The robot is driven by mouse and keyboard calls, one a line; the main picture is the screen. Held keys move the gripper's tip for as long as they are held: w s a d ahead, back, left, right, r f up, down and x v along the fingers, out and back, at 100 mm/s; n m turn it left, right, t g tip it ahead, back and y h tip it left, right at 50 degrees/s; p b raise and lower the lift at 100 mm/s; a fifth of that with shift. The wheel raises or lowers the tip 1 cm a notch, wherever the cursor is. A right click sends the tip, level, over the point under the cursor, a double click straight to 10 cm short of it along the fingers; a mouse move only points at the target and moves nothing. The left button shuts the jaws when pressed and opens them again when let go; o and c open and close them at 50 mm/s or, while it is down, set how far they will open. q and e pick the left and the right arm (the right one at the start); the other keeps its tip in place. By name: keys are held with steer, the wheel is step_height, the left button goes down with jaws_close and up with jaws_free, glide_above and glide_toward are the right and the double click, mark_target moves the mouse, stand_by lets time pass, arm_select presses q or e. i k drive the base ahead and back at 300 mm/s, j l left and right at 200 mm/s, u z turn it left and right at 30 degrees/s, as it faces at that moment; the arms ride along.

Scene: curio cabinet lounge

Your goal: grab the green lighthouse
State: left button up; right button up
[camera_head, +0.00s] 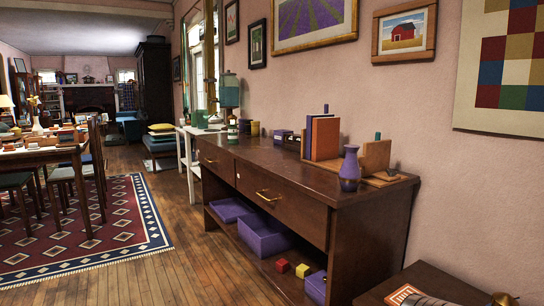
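I cannot clearly make out a green lighthouse. A small green and white upright object (232,129) stands near the far end of the dark wooden cabinet's top (285,165); it is too small to tell what it is. A larger teal, glass-like object (229,92) rises behind it. Neither of my grippers is in view.
A purple vase (350,168), books (323,139) and a wooden bookend (375,157) stand on the cabinet. Purple bins (263,238) and small blocks (282,265) sit on its low shelf. Wooden floor (185,265) is clear in front. A dining table (40,155) stands left.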

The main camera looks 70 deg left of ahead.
mark_target(233, 137)
steer(key=i+u, duration=0.1)
steer(key=u, duration=0.9)
steer(key=i+l+u, duration=0.1)
steer(key=u, duration=0.4)
